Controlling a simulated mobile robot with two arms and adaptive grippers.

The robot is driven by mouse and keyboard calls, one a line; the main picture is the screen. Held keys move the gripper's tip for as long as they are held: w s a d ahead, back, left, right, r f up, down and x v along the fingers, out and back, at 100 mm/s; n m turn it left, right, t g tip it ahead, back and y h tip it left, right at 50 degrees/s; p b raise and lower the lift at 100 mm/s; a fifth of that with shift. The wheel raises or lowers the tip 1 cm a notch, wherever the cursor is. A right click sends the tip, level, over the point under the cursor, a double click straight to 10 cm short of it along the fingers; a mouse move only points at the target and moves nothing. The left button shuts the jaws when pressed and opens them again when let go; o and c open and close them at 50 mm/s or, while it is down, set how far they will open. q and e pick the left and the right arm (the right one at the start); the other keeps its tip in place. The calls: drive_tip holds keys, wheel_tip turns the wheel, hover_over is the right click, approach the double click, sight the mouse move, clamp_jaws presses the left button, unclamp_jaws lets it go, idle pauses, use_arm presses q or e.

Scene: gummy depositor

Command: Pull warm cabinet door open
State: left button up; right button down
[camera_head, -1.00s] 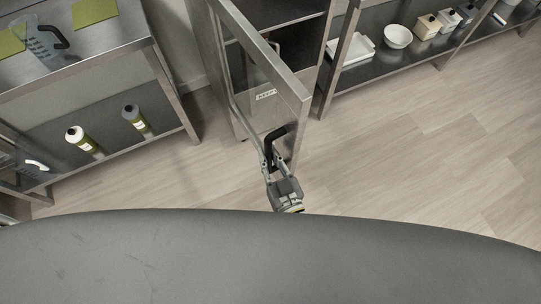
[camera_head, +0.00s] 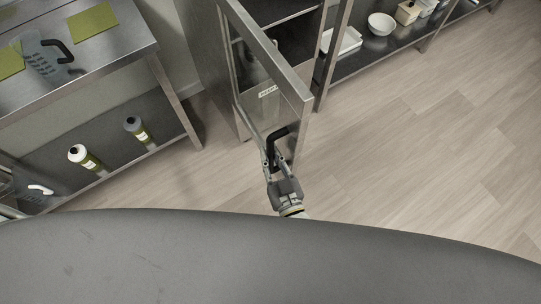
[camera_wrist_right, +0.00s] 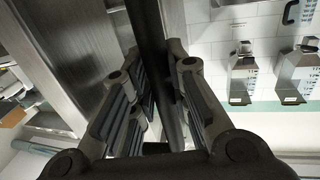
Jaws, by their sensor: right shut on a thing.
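The warm cabinet door (camera_head: 263,52) is a steel-framed glass door with a small label, standing open at an angle in the head view. Its black handle (camera_head: 277,134) is near the door's near lower end. My right gripper (camera_head: 272,160) is shut on the handle. In the right wrist view the gripper's fingers (camera_wrist_right: 158,95) lie on both sides of the dark handle bar (camera_wrist_right: 150,35). Inside the cabinet (camera_head: 283,42), dark shelves show through the opening. My left gripper is not in view.
A steel table (camera_head: 143,43) with a pitcher (camera_head: 42,62) and green mats stands at left, with bottles (camera_head: 83,157) on its lower shelf. A shelf at upper right holds a white bowl (camera_head: 381,23). The floor (camera_head: 420,150) to the right is clear.

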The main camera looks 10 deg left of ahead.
drive_tip(key=shift+w+r, duration=0.1)
drive_tip(key=c, duration=1.4)
unclamp_jaws()
drive_tip(key=shift+o, duration=0.2)
drive_tip(key=v, duration=1.2)
